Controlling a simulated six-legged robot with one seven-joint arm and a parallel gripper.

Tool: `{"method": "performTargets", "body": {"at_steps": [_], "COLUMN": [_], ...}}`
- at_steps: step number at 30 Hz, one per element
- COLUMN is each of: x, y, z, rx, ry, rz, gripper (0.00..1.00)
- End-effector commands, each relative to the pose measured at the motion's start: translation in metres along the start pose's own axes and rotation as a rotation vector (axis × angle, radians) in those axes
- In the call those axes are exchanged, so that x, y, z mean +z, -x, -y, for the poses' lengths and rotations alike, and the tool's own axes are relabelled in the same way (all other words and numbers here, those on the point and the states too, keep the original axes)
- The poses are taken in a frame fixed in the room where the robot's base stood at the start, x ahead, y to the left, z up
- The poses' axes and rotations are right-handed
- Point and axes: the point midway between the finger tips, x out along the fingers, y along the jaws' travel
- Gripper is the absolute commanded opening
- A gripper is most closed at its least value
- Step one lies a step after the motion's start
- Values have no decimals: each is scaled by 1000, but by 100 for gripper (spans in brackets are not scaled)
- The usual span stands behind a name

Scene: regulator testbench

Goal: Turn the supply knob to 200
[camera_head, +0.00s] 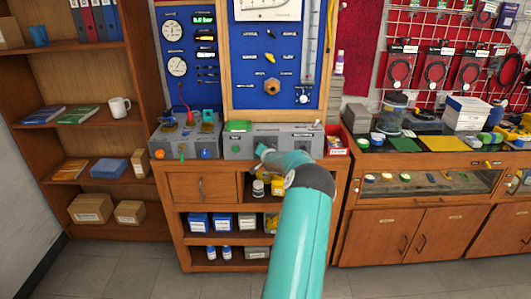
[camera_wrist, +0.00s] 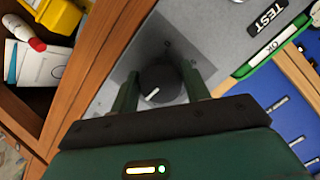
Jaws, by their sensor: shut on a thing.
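The supply knob (camera_wrist: 158,84) is a dark round knob with a white pointer line, on a grey panel face (camera_wrist: 205,45) in the wrist view. Its pointer aims toward the lower left of that picture. My gripper (camera_wrist: 160,92) has one finger on each side of the knob and is shut on it. The scale marks around the knob are too small to read. In the head view, the grey test unit (camera_head: 237,143) stands on the wooden bench, and my teal arm reaches to its front. The knob is hidden behind my arm there.
A blue gauge board (camera_head: 270,50) stands behind the unit. A grey box with colored knobs (camera_head: 186,138) is to its left, and a red bin (camera_head: 336,146) to its right. Open shelves with bottles and boxes lie below.

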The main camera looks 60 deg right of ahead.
Motion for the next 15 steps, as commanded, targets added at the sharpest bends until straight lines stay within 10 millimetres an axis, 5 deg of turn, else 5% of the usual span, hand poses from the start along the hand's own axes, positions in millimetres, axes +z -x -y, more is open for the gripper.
{"method": "performTargets", "body": {"at_steps": [15], "x": [0], "y": [0], "z": [1], "rx": [-79], "ry": [-381], "rz": [0], "gripper": [24]}}
